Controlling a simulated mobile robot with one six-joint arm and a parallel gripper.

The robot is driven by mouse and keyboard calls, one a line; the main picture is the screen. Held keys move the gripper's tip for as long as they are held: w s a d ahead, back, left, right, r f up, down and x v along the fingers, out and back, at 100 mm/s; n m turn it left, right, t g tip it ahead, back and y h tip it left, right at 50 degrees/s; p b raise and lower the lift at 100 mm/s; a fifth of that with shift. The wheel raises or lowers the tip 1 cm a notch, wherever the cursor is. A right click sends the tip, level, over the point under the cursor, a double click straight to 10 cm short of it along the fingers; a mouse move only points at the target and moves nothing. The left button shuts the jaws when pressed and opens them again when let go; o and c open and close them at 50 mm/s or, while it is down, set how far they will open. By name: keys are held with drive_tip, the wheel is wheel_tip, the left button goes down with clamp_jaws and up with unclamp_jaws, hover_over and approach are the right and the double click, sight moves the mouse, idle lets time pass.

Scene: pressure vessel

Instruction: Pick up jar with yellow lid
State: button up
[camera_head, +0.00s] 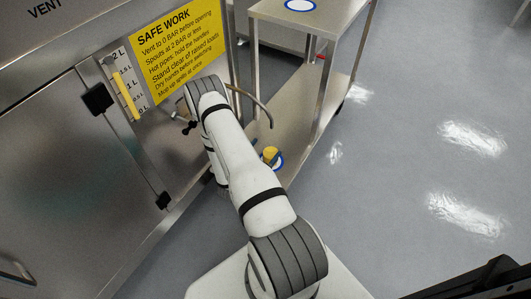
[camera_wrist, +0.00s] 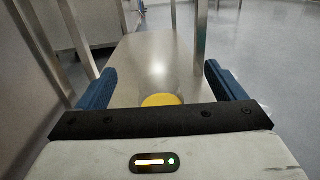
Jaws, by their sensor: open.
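The jar's yellow lid (camera_head: 270,152) shows in the head view beside my arm, low on the lower shelf (camera_head: 262,125) of a metal cart. A white disc with a blue rim shows partly beside it. In the wrist view the yellow lid (camera_wrist: 161,100) shows between the fingers, just beyond the dark gripper bar, which hides its near part. The jar's body is hidden in the wrist view. My gripper (camera_wrist: 160,70) is open, with its blue fingers apart on either side of the lid and nothing held. In the head view my arm hides the gripper.
The cart's top shelf (camera_head: 325,20) overhangs the lower shelf, with metal legs at its corners. A blue-rimmed white disc (camera_head: 300,5) lies on top. A steel cabinet with a yellow safety sign (camera_head: 176,50) stands at left. A curved pipe (camera_head: 255,100) shows near my arm. Grey floor is clear at right.

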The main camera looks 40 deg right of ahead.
drive_tip(key=shift+n+t, duration=0.3)
wheel_tip(320, 180, down, 9)
drive_tip(key=b, duration=0.3)
drive_tip(key=shift+w+a+f, duration=0.1)
drive_tip(key=shift+a+f, duration=0.05)
drive_tip(key=shift+f, duration=0.05)
drive_tip(key=shift+b+x, duration=0.85)
drive_tip(key=shift+x, duration=2.9)
drive_tip(key=shift+c, duration=0.6)
drive_tip(key=c, duration=1)
